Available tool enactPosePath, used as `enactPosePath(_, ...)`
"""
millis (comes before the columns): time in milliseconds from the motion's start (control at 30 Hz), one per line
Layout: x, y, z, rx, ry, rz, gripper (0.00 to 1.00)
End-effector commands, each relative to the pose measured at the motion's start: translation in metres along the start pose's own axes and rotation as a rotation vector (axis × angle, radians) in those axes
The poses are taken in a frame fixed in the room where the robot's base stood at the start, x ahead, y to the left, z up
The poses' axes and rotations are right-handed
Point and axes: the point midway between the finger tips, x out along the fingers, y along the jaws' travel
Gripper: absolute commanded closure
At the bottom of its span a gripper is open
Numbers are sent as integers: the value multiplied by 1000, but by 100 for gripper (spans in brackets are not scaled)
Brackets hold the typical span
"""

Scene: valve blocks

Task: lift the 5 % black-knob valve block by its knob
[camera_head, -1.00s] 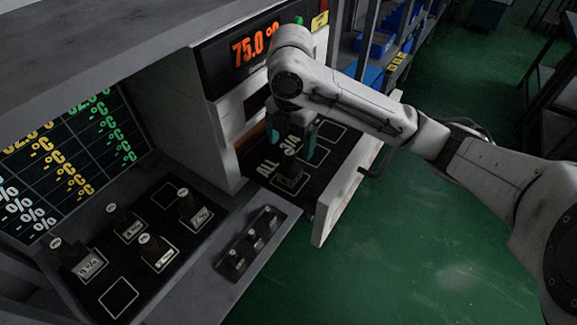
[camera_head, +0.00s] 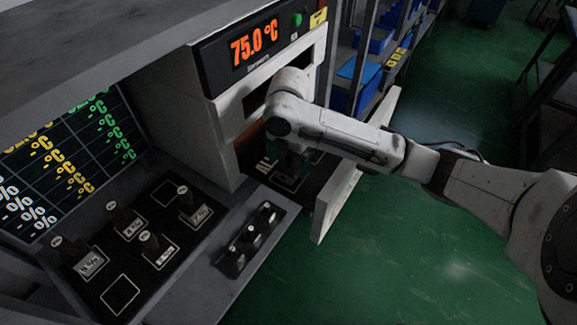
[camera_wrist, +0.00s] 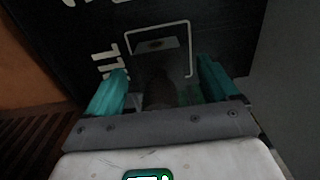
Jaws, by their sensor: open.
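In the head view my gripper (camera_head: 291,165) points down into the open drawer, over a block that the arm mostly hides. In the wrist view my gripper (camera_wrist: 161,84) is open, with one teal finger on each side of a dark knob (camera_wrist: 160,92). The block's grey label plate (camera_wrist: 155,45) shows beyond the knob, inside a white outline. Its marking cannot be read. I cannot tell whether either finger touches the knob.
The drawer front (camera_head: 338,207) stands out at the right. Several black-knob blocks stand on the black board (camera_head: 88,288) at the left; their labels are hard to read. A small rack (camera_head: 250,240) lies between. The display (camera_head: 255,44) reads 75.0 °C.

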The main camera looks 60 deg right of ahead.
Motion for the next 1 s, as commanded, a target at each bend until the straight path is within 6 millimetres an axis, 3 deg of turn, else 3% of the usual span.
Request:
enactPosePath(67, 0, 0, 0, 0, 0, 0, 19)
enactPosePath(800, -1, 0, 0, 0, 0, 1, 89)
enactPosePath(1000, -3, 0, 0, 0, 0, 2, 90)
